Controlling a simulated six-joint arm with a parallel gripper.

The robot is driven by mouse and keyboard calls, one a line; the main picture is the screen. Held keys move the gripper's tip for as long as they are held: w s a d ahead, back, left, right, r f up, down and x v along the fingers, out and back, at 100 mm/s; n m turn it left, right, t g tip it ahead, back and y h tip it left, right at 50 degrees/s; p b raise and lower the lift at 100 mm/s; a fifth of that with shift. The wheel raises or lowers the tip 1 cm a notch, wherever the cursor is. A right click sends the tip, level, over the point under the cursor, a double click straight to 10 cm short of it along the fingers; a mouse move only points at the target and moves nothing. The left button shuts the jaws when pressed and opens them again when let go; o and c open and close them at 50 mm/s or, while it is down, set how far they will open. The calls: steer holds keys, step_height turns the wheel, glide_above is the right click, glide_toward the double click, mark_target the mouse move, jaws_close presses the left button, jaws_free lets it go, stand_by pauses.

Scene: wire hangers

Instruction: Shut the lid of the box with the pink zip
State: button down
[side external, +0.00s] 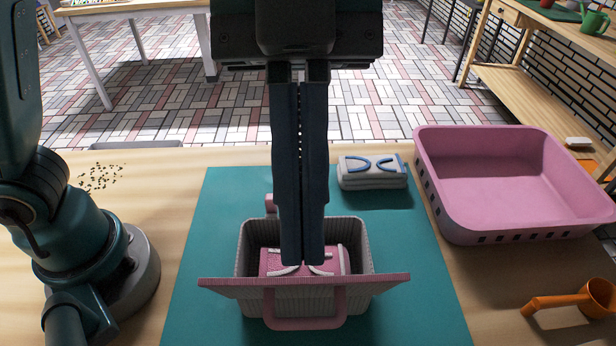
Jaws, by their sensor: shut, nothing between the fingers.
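A grey ribbed box (365,250) with pink trim stands open on the teal mat (205,240). A wide pink-edged panel (225,288), seemingly its lid, crosses the box's near side, with a pink handle loop (305,323) hanging below it. I cannot make out a zip. A folded pink item (333,258) with white edging lies inside. My gripper (302,262) points straight down with its fingers together and empty. Its tips are over or within the box opening, overlapping the pink item; I cannot tell whether they touch it. The fingers hide the middle of the box's far wall.
A folded grey item (372,180) with blue loops lies behind the box to the right. A large pink basket (520,185) stands at the right, with an orange cup (596,297) in front of it. Dark specks (100,177) lie at the left. The mat beside the box is clear.

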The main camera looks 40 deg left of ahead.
mark_target(303, 325)
steer(key=f, duration=0.3)
steer(key=s+d+f, duration=0.1)
steer(key=f, duration=0.2)
steer(key=s+d+f, duration=0.1)
steer(key=f, duration=0.2)
steer(key=shift+s+f, duration=0.1)
steer(key=shift+s, duration=0.05)
steer(key=shift+w+a+f, duration=0.1)
steer(key=shift+w+a, duration=0.15)
steer(key=shift+w, duration=0.05)
stand_by(0.3)
steer(key=shift+w+a+r+g, duration=0.2)
steer(key=shift+w+a+g, duration=0.05)
steer(key=shift+g, duration=0.05)
steer(key=shift+w+a+r+g+h, duration=0.15)
steer(key=shift+w+a+g+h, duration=0.15)
steer(key=shift+h, duration=0.2)
